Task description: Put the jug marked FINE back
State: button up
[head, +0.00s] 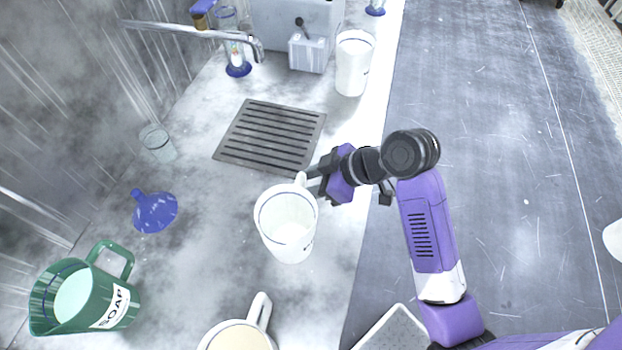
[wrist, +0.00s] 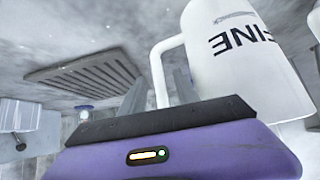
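The white jug marked FINE (head: 287,225) stands on the worktop in the middle of the head view, with its handle toward the back right. In the wrist view the FINE jug (wrist: 245,75) fills the upper right, its lettering upside down. My gripper (head: 315,182) is at the handle. In the wrist view my gripper's fingers (wrist: 160,92) are apart, one each side of the handle, with small gaps showing. Whether the jug's base touches the worktop is hard to tell.
A dark slatted drain grate (head: 270,135) lies behind the jug. Another white jug (head: 354,65) stands at the back, and a cream-filled one (head: 238,336) at the front. A green SOAP jug (head: 85,300), blue funnel (head: 155,211) and clear glass (head: 157,142) stand left.

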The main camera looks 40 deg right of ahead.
jog(key=v, duration=1.2)
jog(key=s+f+m+t+h, duration=0.1)
jog(key=s+f+m, duration=0.1)
jog(key=f, duration=0.1)
jog(key=s+a+f+m+t+h, duration=0.1)
jog(key=f+m+h, duration=0.1)
jog(key=f, duration=0.1)
jog(key=s+a+f+m+t+h, duration=0.1)
jog(key=s+f+m, duration=0.1)
jog(key=f, duration=0.2)
jog(key=shift+s+a+m+h, duration=0.15)
jog(key=shift+s+m+h, duration=0.15)
jog(key=s+a+r+t, duration=0.2)
jog(key=s+a+r, duration=0.1)
jog(key=s, duration=0.3)
jog(key=s+a+r+t, duration=0.2)
jog(key=s+a+r, duration=0.1)
jog(key=s+r, duration=0.2)
jog(key=shift+s, duration=0.95)
jog(key=shift+f+b, duration=0.1)
jog(key=shift+b, duration=0.25)
jog(key=shift+f, duration=0.2)
